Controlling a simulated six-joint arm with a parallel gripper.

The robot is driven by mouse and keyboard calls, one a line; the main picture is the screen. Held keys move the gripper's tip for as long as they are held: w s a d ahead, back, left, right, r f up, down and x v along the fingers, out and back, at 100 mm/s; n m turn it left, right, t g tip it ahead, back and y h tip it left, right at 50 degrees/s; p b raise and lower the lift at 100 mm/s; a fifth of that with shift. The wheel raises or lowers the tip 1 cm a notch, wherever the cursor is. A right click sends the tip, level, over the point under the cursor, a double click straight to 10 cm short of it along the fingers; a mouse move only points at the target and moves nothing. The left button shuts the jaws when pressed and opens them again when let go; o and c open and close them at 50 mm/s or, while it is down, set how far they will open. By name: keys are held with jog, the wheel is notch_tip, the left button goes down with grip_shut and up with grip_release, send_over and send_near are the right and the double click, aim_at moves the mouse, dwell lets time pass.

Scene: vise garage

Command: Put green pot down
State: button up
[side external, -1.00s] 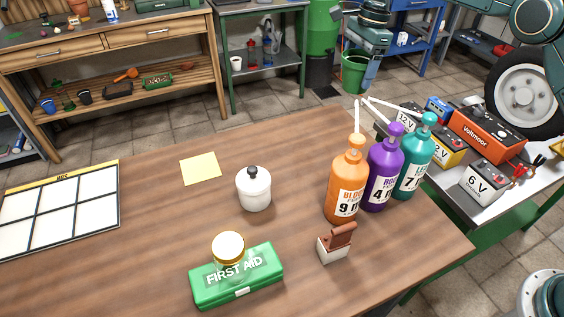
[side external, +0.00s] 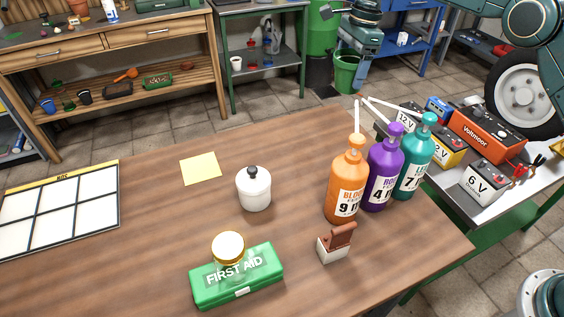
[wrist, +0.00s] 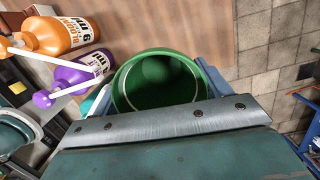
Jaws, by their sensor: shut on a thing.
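The green pot (side external: 347,74) hangs at the far side of the table in the side view, in front of a tall green drum. My gripper (side external: 352,58) is shut on the green pot and holds it by its sides, up in the air. In the wrist view the pot (wrist: 160,82) fills the space between the two blue-grey fingers, open mouth toward the camera. It looks empty inside. The gap between pot and table or floor cannot be told exactly.
The wooden table (side external: 120,225) holds orange (side external: 346,185), purple (side external: 383,170) and teal (side external: 414,165) bottles, a white lidded jar (side external: 254,190), a yellow note (side external: 200,168), a first-aid box (side external: 238,278) with a jar on it, a brown-and-white block (side external: 336,243) and a gridded board (side external: 60,208).

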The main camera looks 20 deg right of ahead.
jog(key=a+m, duration=0.3)
jog(key=a, duration=1)
jog(key=shift+s+a+m+t, duration=0.15)
jog(key=shift+a+m+t, duration=0.15)
jog(key=shift+a, duration=0.1)
notch_tip(320, 180, down, 20)
jog(key=shift+r, duration=0.1)
dwell(0.4)
jog(key=o, duration=1)
